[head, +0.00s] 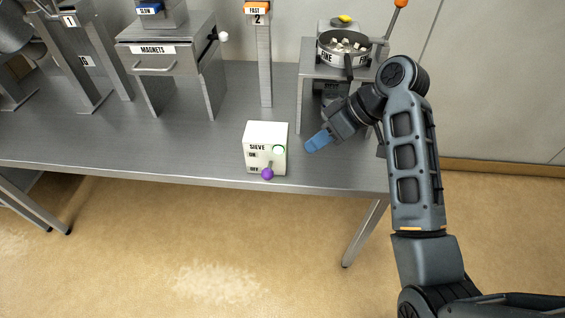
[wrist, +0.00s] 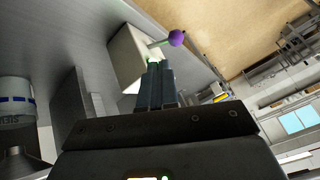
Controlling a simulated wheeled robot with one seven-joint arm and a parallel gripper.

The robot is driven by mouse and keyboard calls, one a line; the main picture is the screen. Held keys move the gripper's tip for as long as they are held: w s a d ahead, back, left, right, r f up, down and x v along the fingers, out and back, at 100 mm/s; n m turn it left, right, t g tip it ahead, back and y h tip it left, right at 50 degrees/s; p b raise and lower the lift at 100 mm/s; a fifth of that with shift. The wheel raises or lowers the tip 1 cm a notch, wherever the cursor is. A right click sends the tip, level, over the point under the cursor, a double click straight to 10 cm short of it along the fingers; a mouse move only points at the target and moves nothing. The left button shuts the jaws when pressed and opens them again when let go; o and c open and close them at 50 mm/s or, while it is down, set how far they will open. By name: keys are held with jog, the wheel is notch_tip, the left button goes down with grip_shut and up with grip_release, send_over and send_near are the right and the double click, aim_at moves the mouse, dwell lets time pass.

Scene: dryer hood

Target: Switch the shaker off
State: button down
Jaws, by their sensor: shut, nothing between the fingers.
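A white switch box (head: 262,133) labelled SIEVE, with ON above OFF, stands near the table's front edge. Its lever ends in a purple knob (head: 267,173), seen level with the lower label; I cannot tell the lever's exact setting. A round lamp (head: 278,149) on the box shows green. My gripper (head: 309,147) has blue fingers, shut and empty, just right of the box and apart from it. In the wrist view, the shut fingers (wrist: 155,66) point towards the box (wrist: 127,58), with the purple knob (wrist: 176,38) beyond their tips. The sieve pan (head: 344,48) marked FINE holds pale lumps.
The sieve stands on a metal frame (head: 308,72) behind my arm. A MAGNETS drawer unit (head: 165,58) and a post (head: 265,70) marked FAST 2 stand at the back of the grey table (head: 190,140).

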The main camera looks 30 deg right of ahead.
aim_at(269, 170)
jog(key=a+p+x, duration=0.1)
jog(key=x, duration=0.9)
jog(key=shift+s+a+r, duration=0.15)
jog(key=shift+a+r, duration=0.2)
jog(key=shift+f, duration=0.1)
